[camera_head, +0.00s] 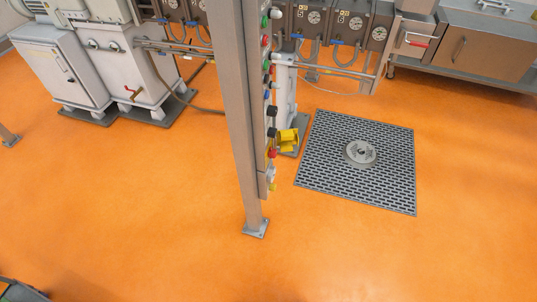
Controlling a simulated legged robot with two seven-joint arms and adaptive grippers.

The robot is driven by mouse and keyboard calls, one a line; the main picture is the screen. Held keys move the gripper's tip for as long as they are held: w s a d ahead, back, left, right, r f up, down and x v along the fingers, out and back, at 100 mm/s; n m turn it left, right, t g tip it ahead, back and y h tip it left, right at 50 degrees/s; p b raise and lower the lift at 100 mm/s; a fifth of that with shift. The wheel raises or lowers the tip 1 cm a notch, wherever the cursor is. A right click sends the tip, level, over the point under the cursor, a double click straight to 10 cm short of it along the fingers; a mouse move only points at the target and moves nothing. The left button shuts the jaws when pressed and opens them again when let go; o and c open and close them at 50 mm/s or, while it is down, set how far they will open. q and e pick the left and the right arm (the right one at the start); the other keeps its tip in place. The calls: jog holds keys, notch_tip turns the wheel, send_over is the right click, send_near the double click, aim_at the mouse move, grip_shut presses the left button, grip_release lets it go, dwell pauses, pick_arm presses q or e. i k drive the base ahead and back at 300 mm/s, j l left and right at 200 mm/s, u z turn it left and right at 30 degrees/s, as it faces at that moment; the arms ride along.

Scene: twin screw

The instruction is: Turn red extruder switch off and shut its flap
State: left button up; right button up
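A tall grey control panel (235,110) on a post stands in the middle, seen almost edge-on. Knobs and buttons stick out from its right face. A yellow flap (289,138) juts out to the right from the lower part of this face and looks open. A red knob (272,153) sits just below the flap; it may be the extruder switch, but its setting cannot be read at this angle. Neither of my grippers is in view.
The post's foot (256,228) is on the orange floor (150,200). A dark floor grate (330,165) with a round cover (360,152) lies to the right. White machine cabinets (65,70) stand at the back left, metal cabinets (485,48) at the back right. The near floor is mostly clear.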

aim_at(273, 153)
jog(key=i+l+u, duration=0.15)
jog(key=u, duration=0.25)
jog(key=l+u, duration=0.4)
jog(key=i+l+u, duration=0.15)
jog(key=u, duration=0.25)
